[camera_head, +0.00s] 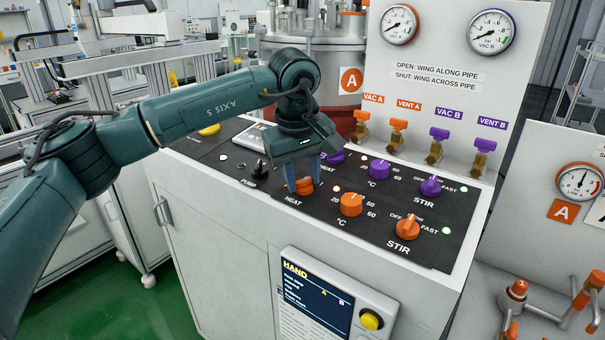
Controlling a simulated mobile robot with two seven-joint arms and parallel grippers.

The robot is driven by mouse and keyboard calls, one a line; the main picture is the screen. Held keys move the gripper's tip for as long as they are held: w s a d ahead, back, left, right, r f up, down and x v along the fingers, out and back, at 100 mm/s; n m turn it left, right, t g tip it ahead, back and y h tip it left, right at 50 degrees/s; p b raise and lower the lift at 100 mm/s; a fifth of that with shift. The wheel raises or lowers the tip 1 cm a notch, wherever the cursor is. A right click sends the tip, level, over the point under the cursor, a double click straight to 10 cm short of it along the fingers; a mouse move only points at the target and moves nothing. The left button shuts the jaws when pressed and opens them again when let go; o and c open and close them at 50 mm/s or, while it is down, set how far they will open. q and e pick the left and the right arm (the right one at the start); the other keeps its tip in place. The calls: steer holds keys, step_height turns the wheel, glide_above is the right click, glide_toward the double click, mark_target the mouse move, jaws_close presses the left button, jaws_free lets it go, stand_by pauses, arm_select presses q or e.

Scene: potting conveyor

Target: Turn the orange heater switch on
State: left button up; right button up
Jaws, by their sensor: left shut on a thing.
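The orange heater switch (304,187) is a small knob above the front-row HEAT label on the black control panel (270,213). My left gripper (304,181) points down over it, its blue-grey fingers shut on the knob's sides. The fingers and gripper body hide part of the knob, so its exact angle cannot be read. A small lit lamp (337,188) shows to the right of the switch. My right gripper is not in view.
Close by are the orange °C knob (351,204), orange STIR knob (408,227), purple °C knob (379,168), purple STIR knob (431,186), and a partly hidden purple HEAT knob (335,156). A black PUMP switch (260,169) stands left. A pendant (318,300) hangs on the cabinet front.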

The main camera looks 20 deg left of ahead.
arm_select(q)
steer(key=o, duration=1)
steer(key=shift+r, duration=0.1)
steer(key=b+v, duration=0.1)
steer(key=v, duration=1.2)
